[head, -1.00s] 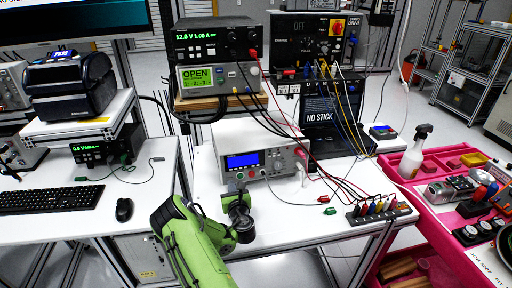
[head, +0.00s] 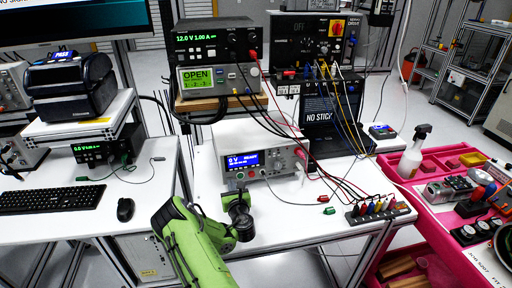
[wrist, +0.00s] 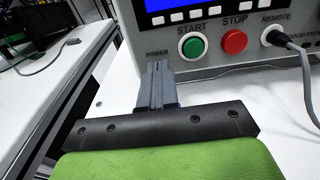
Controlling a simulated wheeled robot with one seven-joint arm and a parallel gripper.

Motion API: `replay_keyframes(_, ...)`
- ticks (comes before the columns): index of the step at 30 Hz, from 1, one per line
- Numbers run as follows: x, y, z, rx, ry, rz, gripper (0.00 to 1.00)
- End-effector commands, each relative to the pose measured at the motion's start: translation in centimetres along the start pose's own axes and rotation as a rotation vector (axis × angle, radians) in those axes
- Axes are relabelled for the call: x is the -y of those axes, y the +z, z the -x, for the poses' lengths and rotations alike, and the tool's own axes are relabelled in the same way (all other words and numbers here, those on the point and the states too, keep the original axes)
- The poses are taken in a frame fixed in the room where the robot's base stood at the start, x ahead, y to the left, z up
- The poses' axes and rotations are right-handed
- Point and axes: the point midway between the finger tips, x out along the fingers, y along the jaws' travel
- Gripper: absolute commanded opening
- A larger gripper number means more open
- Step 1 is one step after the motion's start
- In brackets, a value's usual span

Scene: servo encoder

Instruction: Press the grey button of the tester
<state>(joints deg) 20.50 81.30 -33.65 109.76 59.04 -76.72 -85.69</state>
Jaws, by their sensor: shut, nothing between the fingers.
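The tester (head: 228,142) is a white box on the bench, with a blue screen (head: 246,161) that shows "0 V" and "READY". In the wrist view its front panel (wrist: 205,62) has a green START button (wrist: 193,46) and a red STOP button (wrist: 234,41). My gripper (wrist: 157,68) is shut and empty, its grey fingertips at the panel just below the POWER label. The grey button is not visible there; my fingers cover that spot. Whether the tips touch it I cannot tell. In the head view my gripper (head: 239,192) is in front of the tester's lower left.
A grey cable plugs in at REMOTE, right of STOP. Red and black leads run across the bench right of the tester to a terminal strip (head: 378,211). A green clip (head: 329,210) lies on the bench. The bench left of my gripper is clear.

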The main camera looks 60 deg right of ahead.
Motion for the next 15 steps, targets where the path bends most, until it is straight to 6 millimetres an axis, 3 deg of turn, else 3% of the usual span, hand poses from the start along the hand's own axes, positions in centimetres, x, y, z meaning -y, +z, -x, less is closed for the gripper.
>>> replay_keyframes(15,0.0,-0.2,1.2,0.003,0.000,0.001,0.00)
